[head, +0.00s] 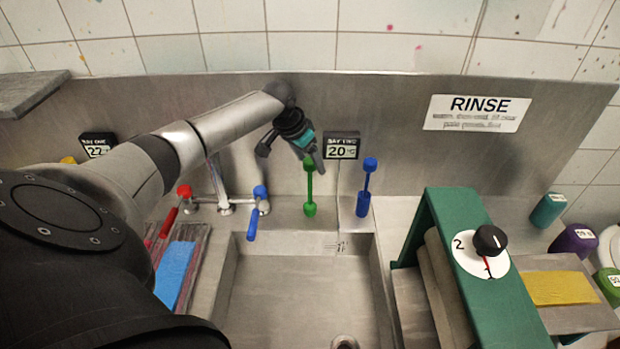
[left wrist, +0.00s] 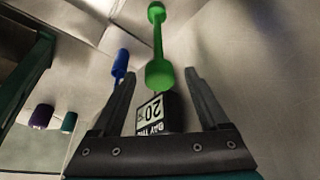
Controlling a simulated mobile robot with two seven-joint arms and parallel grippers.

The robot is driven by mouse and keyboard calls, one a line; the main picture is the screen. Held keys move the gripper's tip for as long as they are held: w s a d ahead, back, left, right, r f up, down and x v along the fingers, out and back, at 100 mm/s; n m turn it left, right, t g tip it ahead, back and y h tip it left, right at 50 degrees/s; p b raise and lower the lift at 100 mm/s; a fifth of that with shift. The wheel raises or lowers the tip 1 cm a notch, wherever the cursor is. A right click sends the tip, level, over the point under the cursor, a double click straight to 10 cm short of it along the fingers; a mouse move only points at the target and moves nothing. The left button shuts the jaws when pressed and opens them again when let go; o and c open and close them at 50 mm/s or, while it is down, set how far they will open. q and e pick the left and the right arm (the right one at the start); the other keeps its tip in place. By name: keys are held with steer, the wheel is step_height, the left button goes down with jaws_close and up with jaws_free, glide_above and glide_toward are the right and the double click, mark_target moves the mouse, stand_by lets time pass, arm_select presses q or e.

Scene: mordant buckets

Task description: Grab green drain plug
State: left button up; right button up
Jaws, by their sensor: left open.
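The green drain plug (head: 310,188) stands upright on the ledge behind the sink, with a thin stem between a knob on top and a wider base. In the left wrist view the green plug (left wrist: 158,52) lies between the finger lines, its knob close to the fingertips. My left gripper (head: 316,160) is open, pointing down just above and beside the plug's top; it also shows in the left wrist view (left wrist: 160,85). I cannot tell whether a finger touches the knob. My right gripper is not in view.
A blue plug (head: 364,190) stands right of the green one. A display reading 20 (head: 342,146) is behind. A tap with red handle (head: 184,192) and blue handle (head: 260,194) is left. The sink (head: 300,290) is in front, a green wringer frame (head: 470,270) right.

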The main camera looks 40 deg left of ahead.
arm_select(q)
steer(key=shift+w+f, duration=0.15)
steer(key=shift+f, duration=0.3)
steer(key=shift+c, duration=0.4)
jaws_close()
